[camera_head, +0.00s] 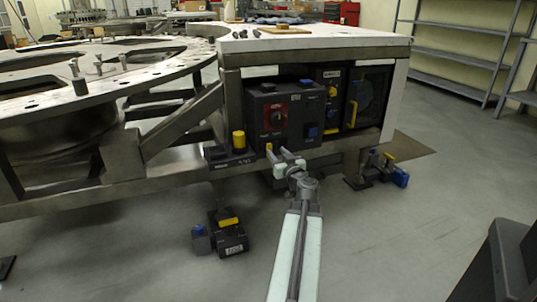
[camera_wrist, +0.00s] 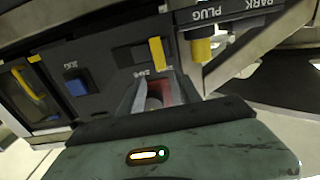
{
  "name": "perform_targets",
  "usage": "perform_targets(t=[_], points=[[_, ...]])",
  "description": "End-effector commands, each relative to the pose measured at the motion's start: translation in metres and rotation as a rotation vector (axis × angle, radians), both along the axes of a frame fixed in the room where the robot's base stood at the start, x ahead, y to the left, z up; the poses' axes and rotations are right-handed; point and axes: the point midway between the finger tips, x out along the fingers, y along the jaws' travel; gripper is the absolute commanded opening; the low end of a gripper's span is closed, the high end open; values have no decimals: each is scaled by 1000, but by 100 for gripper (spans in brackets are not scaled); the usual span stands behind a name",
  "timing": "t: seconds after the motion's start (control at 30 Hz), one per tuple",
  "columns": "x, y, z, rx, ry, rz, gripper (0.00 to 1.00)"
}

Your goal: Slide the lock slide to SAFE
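A small yellow tab, which looks like the lock slide (camera_wrist: 157,53), stands on the dark panel in the wrist view, beside a dark slot plate. In the head view the yellow tab (camera_head: 269,148) is at the lower left of the control box. Small white lettering lies below the tab, too blurred to read, so I cannot tell which position is SAFE. My gripper (camera_head: 283,157) is at the box's lower front edge. In the wrist view my gripper (camera_wrist: 161,88) has its fingers apart, just short of the tab, with a blurred reddish patch visible between them.
A yellow plug (camera_head: 239,140) stands left of the box; it also shows in the wrist view (camera_wrist: 202,48). A blue button (camera_head: 312,132) and a red switch plate (camera_head: 275,117) are on the box (camera_head: 292,105). The steel frame (camera_head: 180,122) crosses at left. Loose devices (camera_head: 229,240) lie below.

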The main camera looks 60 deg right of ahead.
Motion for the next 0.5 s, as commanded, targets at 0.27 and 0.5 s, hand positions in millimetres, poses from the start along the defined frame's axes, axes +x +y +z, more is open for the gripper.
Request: perform_targets(t=[0.27, 0.5], points=[[26, -18, 1, 1, 0, 5, 40], [61, -43, 1, 2, 1, 6, 40]])
